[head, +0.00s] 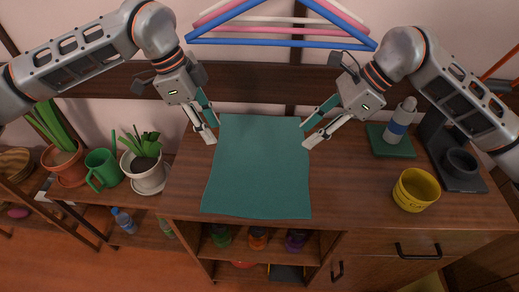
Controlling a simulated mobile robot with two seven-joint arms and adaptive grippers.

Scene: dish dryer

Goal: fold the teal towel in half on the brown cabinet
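The teal towel (260,170) lies flat and spread out on the brown cabinet (345,190). Its near edge reaches close to the cabinet's front edge. My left gripper (214,133) is by the towel's far left corner, its two fingers apart with nothing seen between them. My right gripper (304,136) is by the far right corner, its fingers also apart and empty. Both point inward and down toward the towel's sides. I cannot tell whether any fingertip touches the towel or cabinet top.
A yellow cup (415,190), a dark coffee machine (450,160) and a bottle (401,118) on a green mat (390,148) stand to the right. A potted plant (147,165) and green watering can (103,168) stand left. Hangers (280,30) hang above. Jars (258,238) sit below.

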